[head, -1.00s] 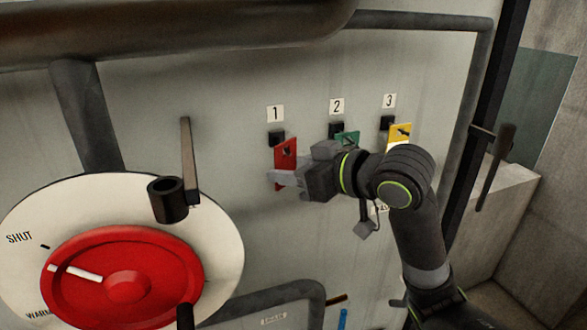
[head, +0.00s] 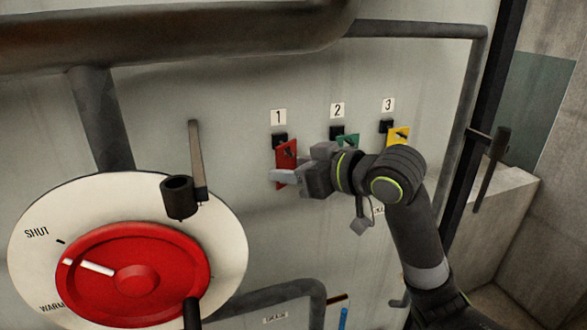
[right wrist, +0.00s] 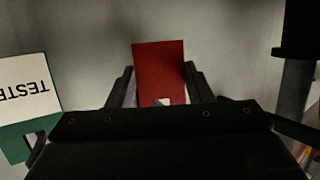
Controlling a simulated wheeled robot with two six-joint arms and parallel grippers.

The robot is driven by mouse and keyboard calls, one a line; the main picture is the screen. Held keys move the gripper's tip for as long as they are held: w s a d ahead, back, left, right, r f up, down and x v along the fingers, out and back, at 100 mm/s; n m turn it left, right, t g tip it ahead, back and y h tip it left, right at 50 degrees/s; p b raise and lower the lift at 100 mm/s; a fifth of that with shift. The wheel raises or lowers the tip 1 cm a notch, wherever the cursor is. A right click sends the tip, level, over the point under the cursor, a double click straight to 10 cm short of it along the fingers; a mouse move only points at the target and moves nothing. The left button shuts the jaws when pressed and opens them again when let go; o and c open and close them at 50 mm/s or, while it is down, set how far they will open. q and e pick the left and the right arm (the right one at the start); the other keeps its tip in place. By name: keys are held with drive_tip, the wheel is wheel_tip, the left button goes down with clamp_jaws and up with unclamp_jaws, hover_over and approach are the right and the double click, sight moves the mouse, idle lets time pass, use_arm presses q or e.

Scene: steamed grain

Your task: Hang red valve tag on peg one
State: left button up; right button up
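The red valve tag (head: 286,153) is beside and just below the black peg under plate 1 (head: 279,140). Whether the peg passes through the tag's hole cannot be told. My right gripper (head: 292,177) comes from the right. One pale finger crosses in front of the tag's lower part. In the right wrist view the tag (right wrist: 159,72) stands between the two fingers (right wrist: 160,90), with its side edges against them, so the gripper looks shut on it. My left gripper is not in view.
A green tag (head: 347,140) is at peg 2 and a yellow tag (head: 398,136) at peg 3, close to my right arm. A red valve wheel (head: 134,275) and a lever (head: 196,160) are at left. Pipes (head: 105,120) cross the panel. Bare wall lies left of peg 1.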

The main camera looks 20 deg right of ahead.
drive_tip(key=o, duration=0.5)
drive_tip(key=shift+o, duration=0.2)
drive_tip(key=b+v, duration=1.1)
drive_tip(key=v, duration=0.6)
drive_tip(key=shift+b, duration=0.35)
idle(0.5)
drive_tip(key=shift+d+r, duration=0.15)
drive_tip(key=shift+r, duration=0.05)
